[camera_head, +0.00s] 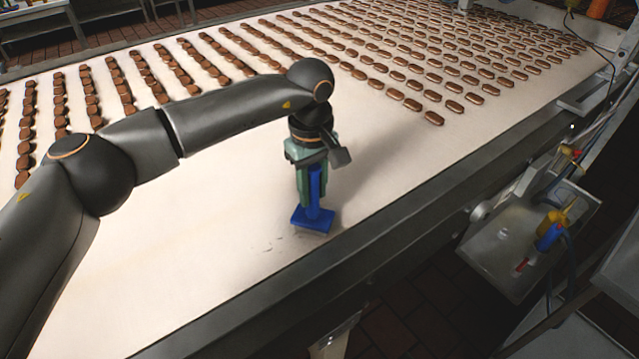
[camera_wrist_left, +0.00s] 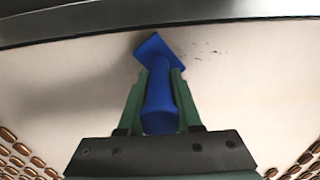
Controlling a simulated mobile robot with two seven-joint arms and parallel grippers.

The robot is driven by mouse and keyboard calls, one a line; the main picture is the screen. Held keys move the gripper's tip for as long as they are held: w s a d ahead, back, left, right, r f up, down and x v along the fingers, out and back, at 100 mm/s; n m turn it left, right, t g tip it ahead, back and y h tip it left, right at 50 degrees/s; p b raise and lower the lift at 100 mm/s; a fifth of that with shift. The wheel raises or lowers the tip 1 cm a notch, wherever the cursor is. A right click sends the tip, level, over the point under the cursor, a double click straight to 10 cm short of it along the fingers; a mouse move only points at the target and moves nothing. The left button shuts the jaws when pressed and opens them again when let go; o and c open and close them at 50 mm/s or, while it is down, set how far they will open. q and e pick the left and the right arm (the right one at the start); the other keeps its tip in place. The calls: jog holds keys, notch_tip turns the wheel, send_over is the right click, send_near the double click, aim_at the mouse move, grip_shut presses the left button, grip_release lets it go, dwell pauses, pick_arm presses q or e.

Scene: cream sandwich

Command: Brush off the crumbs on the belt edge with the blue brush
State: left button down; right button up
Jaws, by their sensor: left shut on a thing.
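My left gripper (camera_head: 311,190) is shut on the handle of the blue brush (camera_head: 313,219), which points down at the pale belt (camera_head: 200,270). The brush head is at or just above the belt surface near its front edge; I cannot tell if it touches. In the left wrist view the brush (camera_wrist_left: 158,95) sits between the green fingers of the gripper (camera_wrist_left: 160,92), its head toward the dark belt edge. Small dark crumbs (camera_head: 270,244) lie on the belt just left of the brush head. The crumbs also show in the left wrist view (camera_wrist_left: 207,46), right of the head. My right gripper is not in view.
Rows of brown sandwich biscuits (camera_head: 420,75) cover the far part of the belt. The dark belt frame (camera_head: 390,235) runs along the front. A metal tray (camera_head: 520,250) with a yellow and a blue item stands at the right. The near belt strip is otherwise clear.

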pick_arm(q)
jog(key=shift+s+a, duration=0.5)
jog(key=shift+a, duration=0.4)
jog(key=shift+s+a+b, duration=1.1)
jog(key=shift+s+a, duration=3.1)
jog(key=shift+a, duration=1.9)
jog(key=shift+w+d, duration=1.65)
jog(key=shift+d, duration=0.8)
jog(key=shift+w+d, duration=1.65)
jog(key=shift+d, duration=0.85)
jog(key=shift+w+d, duration=1.65)
jog(key=shift+d, duration=0.8)
jog(key=shift+w+d+p, duration=0.3)
jog(key=shift+w+d, duration=0.5)
jog(key=shift+d, duration=0.3)
